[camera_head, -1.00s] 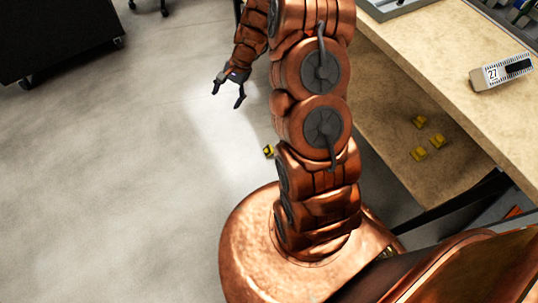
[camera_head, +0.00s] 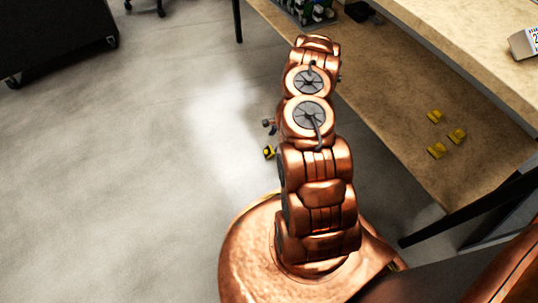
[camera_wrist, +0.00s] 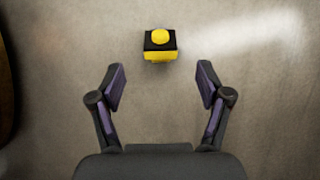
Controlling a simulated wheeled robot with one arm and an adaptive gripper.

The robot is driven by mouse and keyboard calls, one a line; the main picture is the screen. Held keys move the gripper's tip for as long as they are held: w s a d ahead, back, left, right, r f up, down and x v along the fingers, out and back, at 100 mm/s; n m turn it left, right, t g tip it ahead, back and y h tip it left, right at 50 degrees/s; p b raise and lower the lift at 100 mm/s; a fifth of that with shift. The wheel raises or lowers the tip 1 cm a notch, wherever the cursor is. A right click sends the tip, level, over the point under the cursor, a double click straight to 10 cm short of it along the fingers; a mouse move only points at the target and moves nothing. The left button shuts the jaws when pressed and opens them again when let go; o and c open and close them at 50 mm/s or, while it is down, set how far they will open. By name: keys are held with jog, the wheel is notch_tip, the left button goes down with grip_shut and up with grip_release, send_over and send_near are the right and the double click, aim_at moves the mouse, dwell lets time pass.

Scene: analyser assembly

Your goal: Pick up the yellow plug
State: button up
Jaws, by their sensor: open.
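A yellow plug with a black collar (camera_head: 268,152) lies on the floor, just left of my arm in the head view. In the wrist view the yellow plug (camera_wrist: 160,45) is at the top middle, beyond the fingertips and between their lines. My gripper (camera_wrist: 160,88) is open and empty, with its two fingers spread wide. In the head view only a small part of my gripper (camera_head: 268,126) shows beside my arm, just above the plug; the rest is hidden behind the arm. I cannot tell the exact height of the gripper over the plug.
Several yellow pieces (camera_head: 437,150) lie on the lower shelf (camera_head: 400,150) of the workbench at the right. A white box (camera_head: 524,43) sits on the bench top. A black cabinet (camera_head: 55,35) stands at the upper left. The floor at the left is clear.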

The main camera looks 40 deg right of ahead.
aim_at(271, 149)
jog(key=shift+s+a+f, duration=0.1)
jog(key=shift+s+f, duration=0.05)
jog(key=shift+f, duration=0.75)
jog(key=shift+b+x, duration=1.9)
jog(key=shift+x, duration=1.4)
grip_shut()
notch_tip(271, 149, up, 4)
jog(key=p, duration=0.2)
jog(key=shift+r+p, duration=0.25)
jog(key=shift+p, duration=0.1)
jog(key=s+a, duration=0.2)
jog(key=s, duration=0.2)
jog(key=s+a+p, duration=0.1)
jog(key=s+a, duration=0.1)
jog(key=s, duration=0.3)
jog(key=s+a+p, duration=0.1)
jog(key=s+a, duration=0.1)
jog(key=s, duration=0.3)
jog(key=shift+s+r, duration=0.2)
jog(key=shift+r, duration=0.1)
